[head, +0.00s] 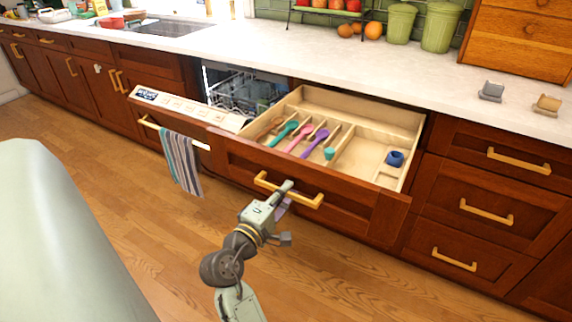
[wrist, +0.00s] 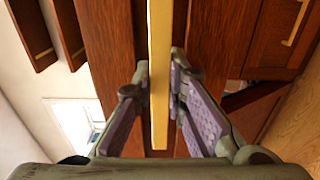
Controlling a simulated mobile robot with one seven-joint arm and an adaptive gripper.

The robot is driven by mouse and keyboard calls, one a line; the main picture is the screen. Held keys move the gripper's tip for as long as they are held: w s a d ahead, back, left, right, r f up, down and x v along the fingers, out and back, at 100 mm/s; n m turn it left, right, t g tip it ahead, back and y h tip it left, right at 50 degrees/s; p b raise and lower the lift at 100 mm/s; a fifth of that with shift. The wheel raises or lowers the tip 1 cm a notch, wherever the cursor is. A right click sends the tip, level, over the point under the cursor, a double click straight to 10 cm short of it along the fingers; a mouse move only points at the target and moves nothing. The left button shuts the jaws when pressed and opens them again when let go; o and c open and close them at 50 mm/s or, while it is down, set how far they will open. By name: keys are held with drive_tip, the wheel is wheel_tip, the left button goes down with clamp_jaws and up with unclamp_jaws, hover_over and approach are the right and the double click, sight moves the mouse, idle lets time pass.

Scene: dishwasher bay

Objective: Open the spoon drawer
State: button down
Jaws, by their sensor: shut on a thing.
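The spoon drawer (head: 385,128) is pulled well out from under the counter in the head view. Its wooden insert holds several coloured spoons, among them a teal one (head: 284,133) and a purple one (head: 314,143), and a small blue item (head: 394,158) at the right. My gripper (head: 285,192) is at the drawer's brass handle (head: 307,200), near the handle's middle. In the wrist view the handle (wrist: 160,75) runs between the two fingers (wrist: 176,95), which are closed around it.
Left of the drawer, the dishwasher door (head: 185,106) is partly open, with a striped towel (head: 181,163) hanging from its handle. Closed drawers (head: 480,208) stand to the right. The wooden floor (head: 130,215) in front is clear apart from my own body.

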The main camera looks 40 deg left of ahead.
drive_tip(key=c, duration=1.6)
unclamp_jaws()
drive_tip(key=v, duration=1.2)
